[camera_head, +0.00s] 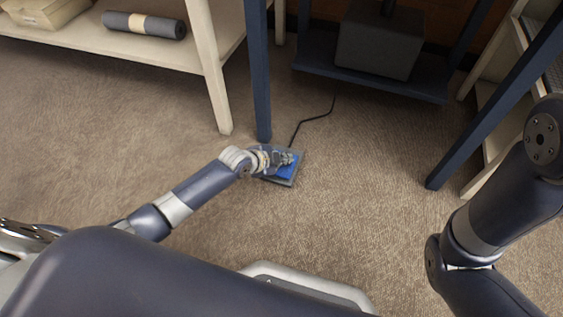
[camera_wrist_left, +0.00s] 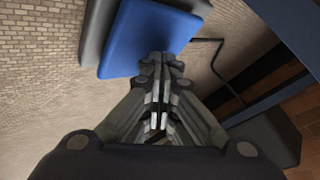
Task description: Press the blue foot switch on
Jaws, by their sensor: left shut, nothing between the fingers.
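The foot switch has a blue pedal (camera_head: 288,168) on a dark grey base (camera_head: 284,182) and lies on the carpet in front of a dark blue table leg. My left gripper (camera_head: 286,158) reaches down over it from the left and hides part of the pedal. In the left wrist view the blue pedal (camera_wrist_left: 145,35) is just beyond my shut fingertips (camera_wrist_left: 162,62), which overlap its lower edge. Whether the fingertips touch the pedal cannot be told. The fingers hold nothing. My right gripper is out of view; only my right arm shows.
A black cable (camera_head: 314,119) runs from the switch toward the back. A dark blue table leg (camera_head: 258,75) stands close behind it. A grey box (camera_head: 378,45) sits on the low blue shelf (camera_head: 425,80). Open carpet (camera_head: 100,130) lies to the left.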

